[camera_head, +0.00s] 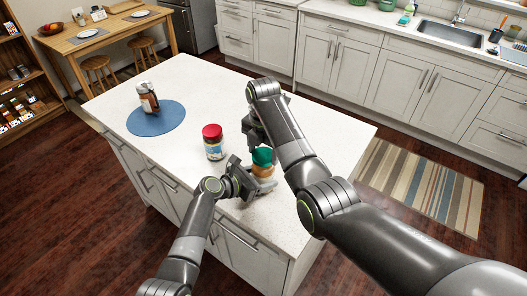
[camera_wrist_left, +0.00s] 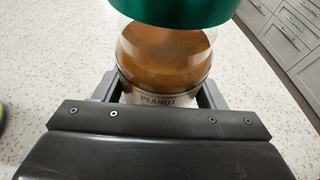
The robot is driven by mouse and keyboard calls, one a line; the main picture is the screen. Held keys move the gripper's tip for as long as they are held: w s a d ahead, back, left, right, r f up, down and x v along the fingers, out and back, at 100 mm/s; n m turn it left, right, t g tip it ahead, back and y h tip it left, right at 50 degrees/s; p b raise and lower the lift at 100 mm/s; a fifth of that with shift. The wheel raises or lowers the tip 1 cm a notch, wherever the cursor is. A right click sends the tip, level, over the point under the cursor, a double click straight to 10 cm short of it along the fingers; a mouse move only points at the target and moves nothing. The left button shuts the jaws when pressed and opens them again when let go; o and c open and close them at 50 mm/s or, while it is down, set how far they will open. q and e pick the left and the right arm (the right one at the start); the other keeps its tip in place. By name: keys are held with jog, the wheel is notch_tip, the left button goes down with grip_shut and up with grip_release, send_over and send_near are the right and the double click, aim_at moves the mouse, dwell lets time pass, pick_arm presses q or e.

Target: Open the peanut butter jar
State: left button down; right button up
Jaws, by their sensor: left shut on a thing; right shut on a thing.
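The peanut butter jar (camera_head: 262,171) stands near the front edge of the white island, with brown contents and a green lid (camera_head: 262,156). My left gripper (camera_head: 262,180) is shut on the jar's lower body from the left. In the left wrist view, the jar (camera_wrist_left: 165,62) sits between the fingers, its label reading "PEANUT", and the green lid (camera_wrist_left: 178,12) is cut off by the top edge. My right gripper (camera_head: 259,145) comes down from above and is shut on the lid; my arm partly hides its fingertips.
A red-lidded jar (camera_head: 214,146) stands on the island just left of the peanut butter jar.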

aim_at(263, 155)
jog(key=shift+r, duration=1.95)
pick_arm(q)
jog(key=shift+c, duration=1.2)
grip_release()
